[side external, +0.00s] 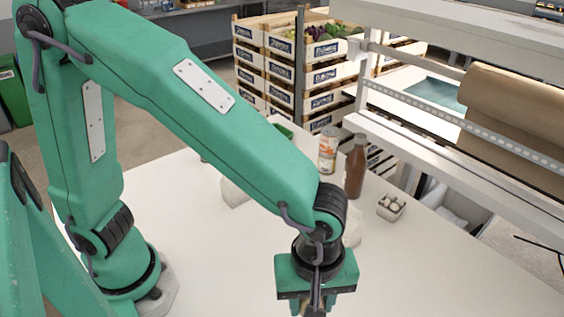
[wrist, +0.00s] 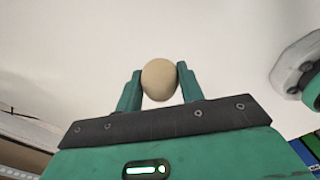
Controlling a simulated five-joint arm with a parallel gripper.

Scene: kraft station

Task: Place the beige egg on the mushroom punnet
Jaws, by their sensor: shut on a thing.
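The beige egg (wrist: 159,79) is between the two green fingers of my gripper (wrist: 158,85) in the wrist view. The fingers are shut on it, one on each side. In the side view my gripper (side external: 316,303) is at the bottom edge, pointing down over the front of the white table; its fingertips are partly cut off and the egg cannot be made out there.
A brown sauce bottle (side external: 355,167) and a can (side external: 328,150) stand behind the punnet to its left. A whitish object (side external: 235,193) is partly hidden by my arm. A white rack with a brown paper roll (side external: 515,125) borders the table's right. The table's front right is clear.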

